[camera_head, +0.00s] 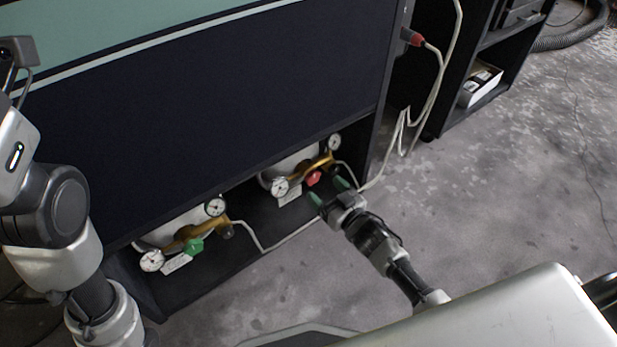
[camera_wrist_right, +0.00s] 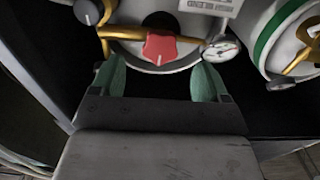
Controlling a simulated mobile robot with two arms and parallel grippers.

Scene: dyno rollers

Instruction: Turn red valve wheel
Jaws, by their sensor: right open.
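The red valve wheel (camera_head: 313,179) sits on a brass fitting in front of a white cylinder, low inside the dark cabinet. In the right wrist view the red wheel (camera_wrist_right: 159,48) is centred just beyond the fingertips. My right gripper (camera_head: 328,190) is open, its green fingers pointing at the wheel. In the wrist view the fingers (camera_wrist_right: 157,80) stand apart to the left and right of the wheel, with nothing between them. They appear short of the wheel, and I see no contact. My left arm is at the left edge; its gripper is not clearly visible.
A second cylinder with a green valve wheel (camera_head: 193,246) stands to the left. Gauges (camera_head: 280,187) flank the red wheel. The dark cabinet panel (camera_head: 220,110) overhangs the opening. A cable (camera_head: 404,130) hangs at right. The grey floor (camera_head: 500,190) is clear on the right.

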